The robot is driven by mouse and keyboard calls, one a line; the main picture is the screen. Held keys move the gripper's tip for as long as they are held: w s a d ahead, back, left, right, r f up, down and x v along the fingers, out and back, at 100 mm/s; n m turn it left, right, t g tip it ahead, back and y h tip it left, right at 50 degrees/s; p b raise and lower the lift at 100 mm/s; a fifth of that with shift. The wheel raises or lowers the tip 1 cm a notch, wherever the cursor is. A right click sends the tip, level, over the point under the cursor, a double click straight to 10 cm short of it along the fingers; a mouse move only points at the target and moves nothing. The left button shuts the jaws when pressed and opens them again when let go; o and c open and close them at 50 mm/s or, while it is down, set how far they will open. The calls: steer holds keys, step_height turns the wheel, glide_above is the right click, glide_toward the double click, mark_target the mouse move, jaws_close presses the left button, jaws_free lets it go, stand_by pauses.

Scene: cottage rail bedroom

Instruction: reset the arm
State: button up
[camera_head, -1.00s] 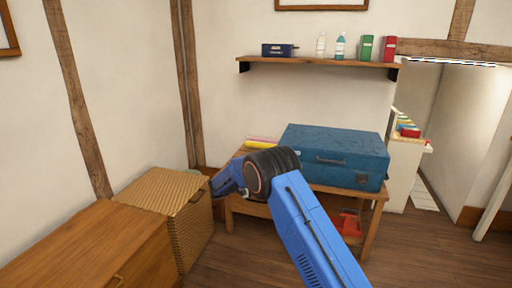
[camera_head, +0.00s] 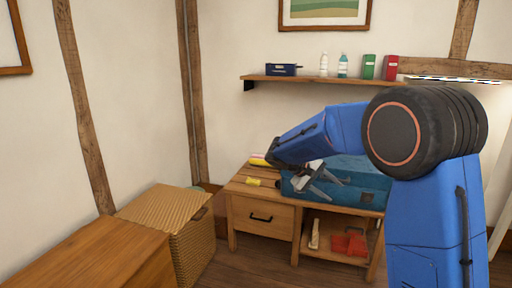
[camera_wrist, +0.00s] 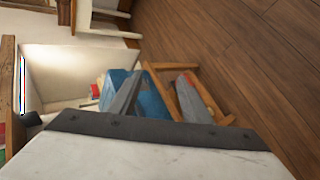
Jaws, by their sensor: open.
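My arm is blue with a dark, ringed joint and stands large at the right of the head view. My gripper (camera_head: 318,188) hangs in front of the blue case (camera_head: 362,182), with its two grey fingers spread and nothing seen between them. The gripper also shows in the wrist view (camera_wrist: 160,90), its fingers apart. The case lies on a wooden table (camera_head: 240,190), and my arm hides much of it. Whether the fingers touch the case I cannot tell.
A wicker box (camera_head: 190,240) and a wooden cabinet (camera_head: 95,265) stand at the left. A wall shelf (camera_head: 310,80) holds bottles and boxes. A yellow object (camera_head: 253,182) lies on the table and a red one (camera_head: 350,244) on its lower shelf. Wooden floor (camera_wrist: 225,50) is clear.

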steer(key=s+d+r+y, duration=0.2)
steer(key=s, duration=0.4)
steer(key=s+d+r+y, duration=0.1)
steer(key=s+d, duration=0.1)
steer(key=s, duration=0.5)
steer(key=s+a+f+m+t+y, duration=0.1)
steer(key=s+f+y, duration=0.1)
steer(key=s, duration=1.3)
steer(key=s+a+f+m+t+y, duration=0.1)
steer(key=s+y, duration=0.4)
steer(key=s, duration=1)
steer(key=shift+a+f+m+t, duration=0.25)
steer(key=shift+f+m+t, duration=0.2)
steer(key=shift+f, duration=0.2)
